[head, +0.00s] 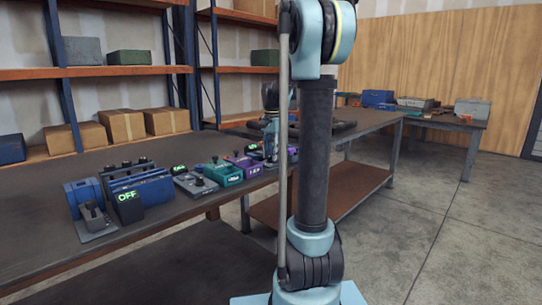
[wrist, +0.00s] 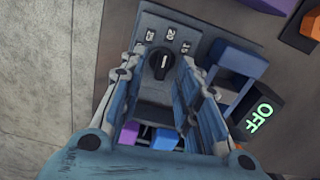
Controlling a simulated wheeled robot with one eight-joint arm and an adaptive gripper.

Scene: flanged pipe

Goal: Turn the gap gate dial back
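In the wrist view a black round dial (wrist: 160,64) with a white pointer line sits on a grey panel (wrist: 152,24). Small number labels, which look like 25, 20 and 15, are set around its top. The pointer line points up, roughly toward the middle label. My gripper (wrist: 162,60) is open, with one finger on each side of the dial. I cannot tell whether the fingers touch it. In the head view my arm hides most of the gripper and the dial cannot be made out.
A black box with a green OFF display (wrist: 262,117) and a blue bracket-like part (wrist: 236,62) stand right of the dial. In the head view, a blue machine (head: 150,188), a teal box (head: 222,173) and a purple box (head: 246,166) line the workbench (head: 40,245).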

